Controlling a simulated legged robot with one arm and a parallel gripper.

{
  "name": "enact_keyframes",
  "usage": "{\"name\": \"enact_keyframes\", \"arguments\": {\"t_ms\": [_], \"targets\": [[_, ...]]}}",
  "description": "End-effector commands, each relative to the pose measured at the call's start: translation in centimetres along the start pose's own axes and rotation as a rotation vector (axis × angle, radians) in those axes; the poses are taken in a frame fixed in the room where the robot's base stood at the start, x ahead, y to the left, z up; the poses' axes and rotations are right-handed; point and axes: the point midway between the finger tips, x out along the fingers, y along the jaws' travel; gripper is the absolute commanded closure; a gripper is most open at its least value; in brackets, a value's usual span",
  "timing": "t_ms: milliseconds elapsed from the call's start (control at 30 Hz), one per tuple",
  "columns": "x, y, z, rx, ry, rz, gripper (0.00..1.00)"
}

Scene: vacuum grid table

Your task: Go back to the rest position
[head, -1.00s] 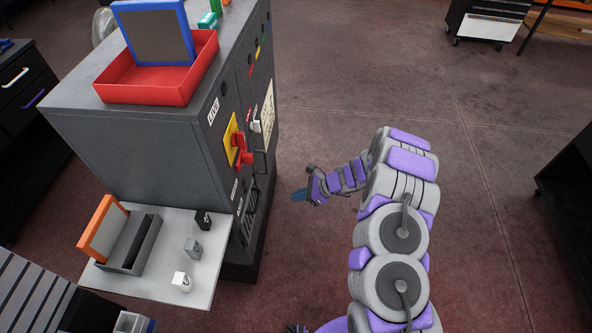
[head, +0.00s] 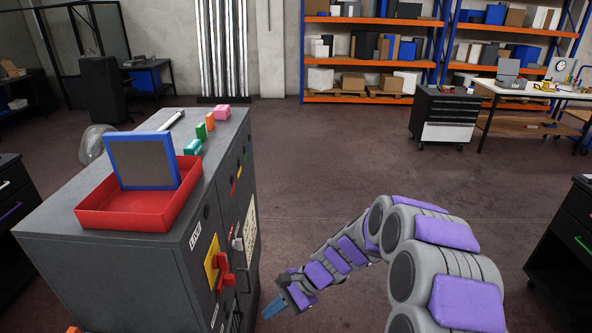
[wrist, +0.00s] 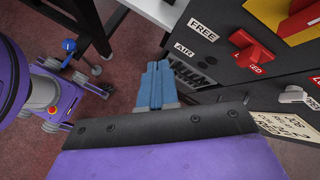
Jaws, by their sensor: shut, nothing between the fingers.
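My gripper (head: 274,306) is at the lower middle of the head view, in front of the dark cabinet (head: 110,262) and to the right of its red rotary handle (head: 224,272) on a yellow plate. In the wrist view the blue fingers (wrist: 157,85) are together with nothing between them. They point toward the cabinet's panel, beside the FREE and AIR labels. The red handle (wrist: 252,52) is to their right, apart from them. My arm curves in from the lower right of the head view.
A red tray (head: 130,215) holding a blue-framed panel (head: 143,160) sits on the cabinet top, with small coloured blocks behind. A dark drawer cabinet (head: 565,250) stands at the right edge. Orange shelves (head: 375,22) and a workbench are at the back. Open floor (head: 330,160) lies between.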

Motion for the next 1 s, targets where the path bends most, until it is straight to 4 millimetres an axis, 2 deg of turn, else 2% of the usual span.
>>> {"name": "enact_keyframes", "arguments": {"t_ms": [33, 200, 367, 500, 700, 1000], "targets": [[-1.0, 0.6, 1.6, -0.05, 0.011, 0.02, 1.0], [-3.8, 3.5, 5.4, -0.204, 0.052, 0.104, 1.0], [-6.1, 6.7, 8.5, -0.334, 0.101, 0.193, 1.0], [-8.0, 10.0, 10.8, -0.434, 0.143, 0.275, 1.0], [-10.8, 15.1, 13.2, -0.554, 0.217, 0.396, 1.0], [-14.7, 23.2, 15.8, -0.676, 0.328, 0.586, 1.0]]}}
